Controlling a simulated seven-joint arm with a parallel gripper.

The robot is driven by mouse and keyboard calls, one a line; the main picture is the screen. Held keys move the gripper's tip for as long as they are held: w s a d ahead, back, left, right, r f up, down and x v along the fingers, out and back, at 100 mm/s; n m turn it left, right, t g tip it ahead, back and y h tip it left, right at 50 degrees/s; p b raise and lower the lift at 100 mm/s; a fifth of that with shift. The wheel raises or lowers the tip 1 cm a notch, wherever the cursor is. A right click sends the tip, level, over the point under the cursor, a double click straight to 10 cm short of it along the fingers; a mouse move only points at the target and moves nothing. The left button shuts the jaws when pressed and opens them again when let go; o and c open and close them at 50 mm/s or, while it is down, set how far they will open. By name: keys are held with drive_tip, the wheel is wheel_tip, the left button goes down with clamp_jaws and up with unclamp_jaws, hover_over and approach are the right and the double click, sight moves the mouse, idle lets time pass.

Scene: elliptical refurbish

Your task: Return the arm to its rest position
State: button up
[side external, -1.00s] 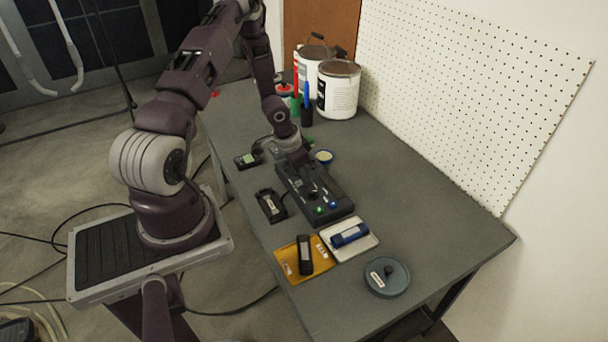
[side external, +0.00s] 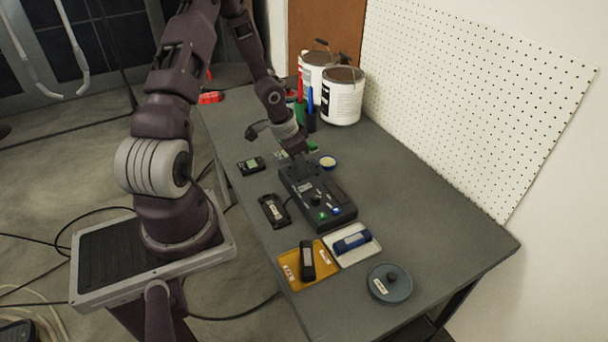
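My arm reaches over from its base at the left, and its gripper (side external: 301,163) hangs pointing down just above the far end of a black box (side external: 318,198) with a green and a blue knob or light. The fingers are small and dark against the box, so I cannot tell whether they are open or shut. I see nothing clearly held. The grey table (side external: 420,205) lies beneath.
An orange tray (side external: 292,276) and a white tray (side external: 366,248) each hold a small device. A round grey lidded dish (side external: 389,283) is near the front. A black cradle (side external: 274,211) and a small meter (side external: 251,165) lie left. Paint cans (side external: 342,97) and a pegboard (side external: 470,90) stand behind.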

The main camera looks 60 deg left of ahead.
drive_tip(key=shift+r, duration=0.15)
drive_tip(key=s+d+r+y, duration=0.15)
drive_tip(key=d+r, duration=0.25)
drive_tip(key=r, duration=0.6)
drive_tip(key=s+d+r+y, duration=0.15)
drive_tip(key=d+r, duration=0.25)
drive_tip(key=r, duration=0.7)
drive_tip(key=s+d+r+t+h, duration=0.1)
drive_tip(key=s+d+r, duration=0.3)
drive_tip(key=s+d, duration=0.3)
drive_tip(key=s+d+r+t+h, duration=0.1)
drive_tip(key=s+d+r+h, duration=0.1)
drive_tip(key=s+d+r, duration=0.2)
drive_tip(key=s+d, duration=0.3)
drive_tip(key=d, duration=0.1)
drive_tip(key=shift+d+r, duration=0.3)
drive_tip(key=shift+d, duration=0.1)
drive_tip(key=shift+s, duration=0.1)
